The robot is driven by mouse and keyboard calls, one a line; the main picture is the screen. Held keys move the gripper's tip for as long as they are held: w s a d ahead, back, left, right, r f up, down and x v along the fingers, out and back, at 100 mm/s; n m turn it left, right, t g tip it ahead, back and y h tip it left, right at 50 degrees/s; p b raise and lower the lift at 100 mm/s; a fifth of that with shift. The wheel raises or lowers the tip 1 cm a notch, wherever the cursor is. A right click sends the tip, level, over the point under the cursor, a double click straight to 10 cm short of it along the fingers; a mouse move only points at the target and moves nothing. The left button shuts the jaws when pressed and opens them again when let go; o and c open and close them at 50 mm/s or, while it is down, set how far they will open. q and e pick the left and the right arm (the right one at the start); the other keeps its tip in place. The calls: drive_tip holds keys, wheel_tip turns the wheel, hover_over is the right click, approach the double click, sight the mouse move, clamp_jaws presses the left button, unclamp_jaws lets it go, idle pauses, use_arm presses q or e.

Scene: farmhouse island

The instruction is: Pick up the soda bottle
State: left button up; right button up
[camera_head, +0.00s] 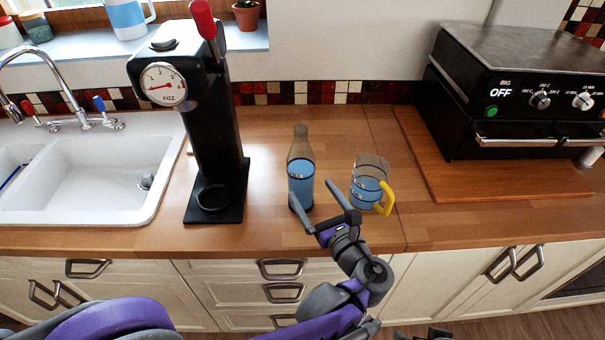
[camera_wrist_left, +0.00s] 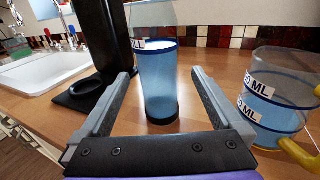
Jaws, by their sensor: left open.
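My left gripper (camera_head: 322,204) is open and empty, at the near side of the bottle. Its fingers (camera_wrist_left: 160,85) spread to either side of the bottle in the wrist view, and I see no firm contact. My right gripper cannot be made out; only a small dark part shows at the bottom edge.
A measuring jug (camera_head: 367,178) with blue liquid and a yellow handle stands close to the right of the bottle. A black soda machine (camera_head: 207,130) with a gauge stands to the left, next to the white sink (camera_head: 95,185). A black oven (camera_head: 520,100) sits on a board (camera_head: 440,165) at right.

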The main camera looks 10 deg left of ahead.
sight(295, 134)
use_arm(q)
drive_tip(key=shift+w+a+r, duration=0.1)
drive_tip(key=shift+w+a, duration=0.4)
drive_tip(key=shift+w+a+r, duration=0.25)
drive_tip(key=shift+w+a, duration=0.1)
drive_tip(key=shift+w, duration=0.2)
drive_tip(key=p+x, duration=0.1)
drive_tip(key=x, duration=0.6)
drive_tip(key=shift+s+a, duration=0.1)
drive_tip(key=shift+s, duration=0.05)
drive_tip(key=shift+c, duration=0.9)
clamp_jaws()
wheel_tip(295, 134, up, 10)
drive_tip(key=shift+f+p, duration=0.1)
drive_tip(key=shift+p, duration=0.65)
use_arm(e)
drive_tip(key=r, duration=0.3)
drive_tip(key=shift+d, duration=0.25)
